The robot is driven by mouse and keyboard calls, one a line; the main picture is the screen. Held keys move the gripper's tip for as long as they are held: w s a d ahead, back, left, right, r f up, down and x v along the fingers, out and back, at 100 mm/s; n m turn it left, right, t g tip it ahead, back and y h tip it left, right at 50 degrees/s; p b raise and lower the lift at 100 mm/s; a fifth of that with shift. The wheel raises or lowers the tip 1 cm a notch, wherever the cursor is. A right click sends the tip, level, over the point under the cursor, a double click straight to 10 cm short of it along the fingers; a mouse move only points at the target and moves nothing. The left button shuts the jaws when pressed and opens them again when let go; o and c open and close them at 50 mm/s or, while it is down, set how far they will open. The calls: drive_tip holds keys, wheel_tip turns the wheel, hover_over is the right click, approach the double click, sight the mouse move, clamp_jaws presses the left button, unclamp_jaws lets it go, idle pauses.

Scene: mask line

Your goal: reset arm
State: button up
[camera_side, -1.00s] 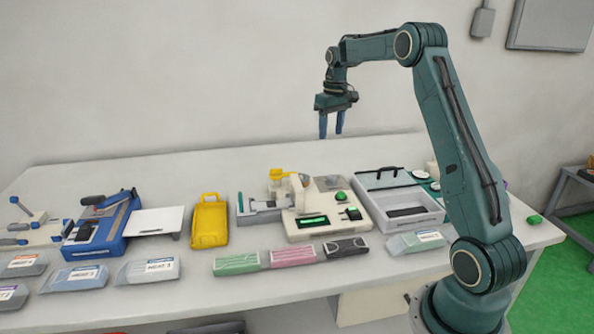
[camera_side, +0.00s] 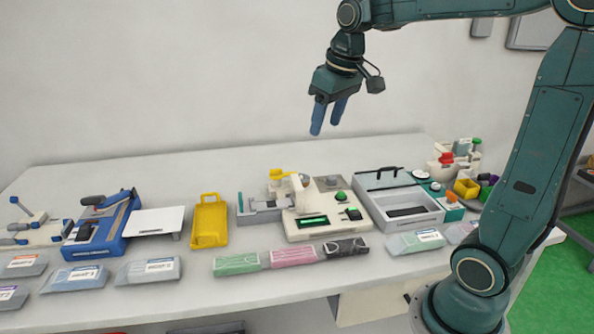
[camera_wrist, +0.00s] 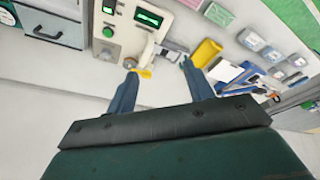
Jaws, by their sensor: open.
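My gripper (camera_side: 328,117) is open and empty, raised high above the back of the table in the side view. Its blue fingers point down and slightly left, well clear of everything on the table. In the wrist view, the two fingers of my gripper (camera_wrist: 163,90) stand apart with nothing between them that they touch. The white bench (camera_side: 130,175) lies below.
On the bench are a blue machine (camera_side: 100,228), a yellow tray (camera_side: 209,222), a cream machine with a green display (camera_side: 328,215), a grey bin (camera_side: 425,213) and several packs, including a pink one (camera_side: 293,251). The air around my gripper is free.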

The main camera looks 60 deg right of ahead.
drive_tip(key=s+a+f+t, duration=0.1)
drive_tip(key=s+a+f, duration=0.1)
drive_tip(key=s+a, duration=0.3)
drive_tip(key=s+a+f+n+t, duration=0.1)
drive_tip(key=s+a, duration=0.4)
drive_tip(key=s, duration=0.6)
drive_tip(key=shift+f+y, duration=0.3)
drive_tip(key=shift+f, duration=0.5)
